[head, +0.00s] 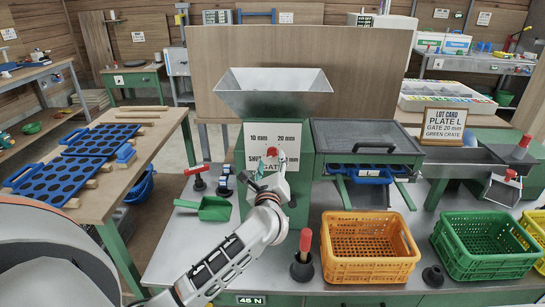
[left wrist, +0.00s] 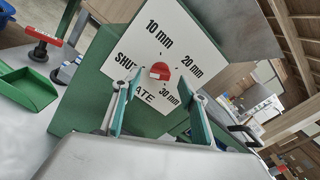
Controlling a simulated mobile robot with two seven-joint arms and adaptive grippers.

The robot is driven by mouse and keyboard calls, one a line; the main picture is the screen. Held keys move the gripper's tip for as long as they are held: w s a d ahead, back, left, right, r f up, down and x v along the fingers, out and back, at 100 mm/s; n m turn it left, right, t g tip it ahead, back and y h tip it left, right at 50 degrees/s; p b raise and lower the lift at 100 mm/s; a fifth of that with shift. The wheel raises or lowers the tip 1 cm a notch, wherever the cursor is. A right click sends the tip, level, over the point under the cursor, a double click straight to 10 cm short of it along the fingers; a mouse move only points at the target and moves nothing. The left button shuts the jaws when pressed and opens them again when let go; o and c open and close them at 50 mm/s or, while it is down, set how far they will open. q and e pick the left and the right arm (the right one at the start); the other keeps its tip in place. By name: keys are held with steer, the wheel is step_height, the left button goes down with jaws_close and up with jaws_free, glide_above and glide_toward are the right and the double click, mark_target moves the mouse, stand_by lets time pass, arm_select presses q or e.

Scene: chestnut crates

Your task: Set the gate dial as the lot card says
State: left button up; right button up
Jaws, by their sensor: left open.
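The lot card (head: 443,125) reads "PLATE L, GATE 20 mm, GREEN CRATE". The white gate dial plate (head: 292,138) is on the green machine under the hopper, and in the left wrist view (left wrist: 154,42) it shows 10 mm, 20 mm, 30 mm and SHUT. The red knob (left wrist: 160,71) sits at its middle; I cannot tell for sure which mark it points to. My left gripper (head: 268,172) is in front of the dial. In the left wrist view its open fingers (left wrist: 158,82) stand either side of the knob, with no clear contact. My right gripper is not in view.
A metal hopper (head: 273,104) sits above the dial. A green scoop (head: 214,213) and a red-handled tool (head: 303,260) are on the bench near my left arm. The orange crate (head: 362,279) and green crate (head: 480,266) stand at the right front.

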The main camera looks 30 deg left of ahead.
mark_target(271, 155)
arm_select(q)
steer(key=shift+x, duration=1.25)
steer(key=shift+w+a, duration=0.25)
steer(key=shift+w, duration=0.25)
steer(key=c, duration=1.1)
